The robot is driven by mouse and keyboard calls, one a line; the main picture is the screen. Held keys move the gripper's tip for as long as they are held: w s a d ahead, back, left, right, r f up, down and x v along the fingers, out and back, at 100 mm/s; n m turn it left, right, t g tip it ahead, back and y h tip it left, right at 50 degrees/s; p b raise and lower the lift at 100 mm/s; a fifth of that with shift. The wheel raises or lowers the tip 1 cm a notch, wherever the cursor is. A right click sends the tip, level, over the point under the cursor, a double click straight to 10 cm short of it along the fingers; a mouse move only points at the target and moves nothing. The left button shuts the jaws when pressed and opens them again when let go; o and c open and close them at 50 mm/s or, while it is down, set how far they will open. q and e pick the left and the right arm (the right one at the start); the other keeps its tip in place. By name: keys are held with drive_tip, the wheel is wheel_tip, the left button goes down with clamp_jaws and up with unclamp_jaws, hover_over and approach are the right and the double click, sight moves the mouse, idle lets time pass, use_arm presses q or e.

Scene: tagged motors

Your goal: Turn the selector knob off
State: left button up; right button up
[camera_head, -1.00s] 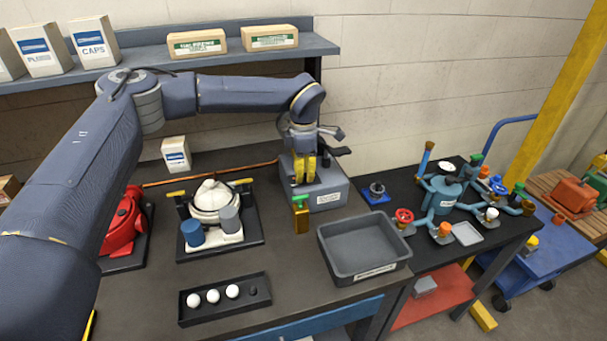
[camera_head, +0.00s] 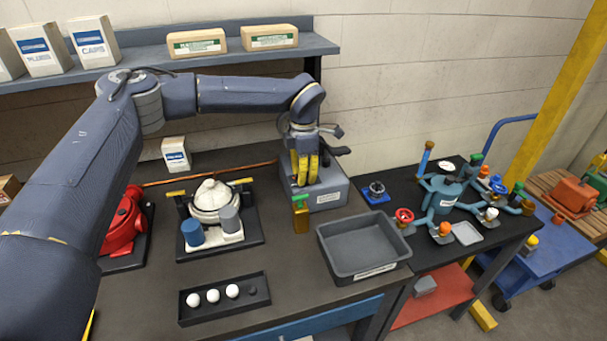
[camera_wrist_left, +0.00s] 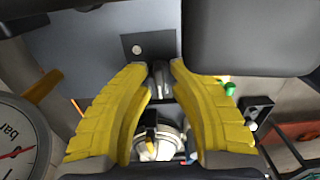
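My left gripper (camera_head: 305,170) points down over a grey box (camera_head: 327,197) with a white label on its front. In the left wrist view its yellow fingers (camera_wrist_left: 162,66) are apart, with a small dark knob-like part (camera_wrist_left: 160,76) between their tips. Whether the fingertips touch it cannot be made out. In the head view the fingers hide that part of the box top. The knob's pointing direction and any markings cannot be read. My right gripper is in neither view.
A green-topped brass block (camera_head: 300,215) stands right in front of the box. A grey bin (camera_head: 362,249) lies to the right. A white-capped device (camera_head: 213,205) stands left. A ball tray (camera_head: 226,298) lies in front. A shelf (camera_head: 220,48) runs behind.

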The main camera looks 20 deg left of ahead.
use_arm(q)
drive_tip(key=shift+o, duration=1.2)
wheel_tip(320, 180, up, 12)
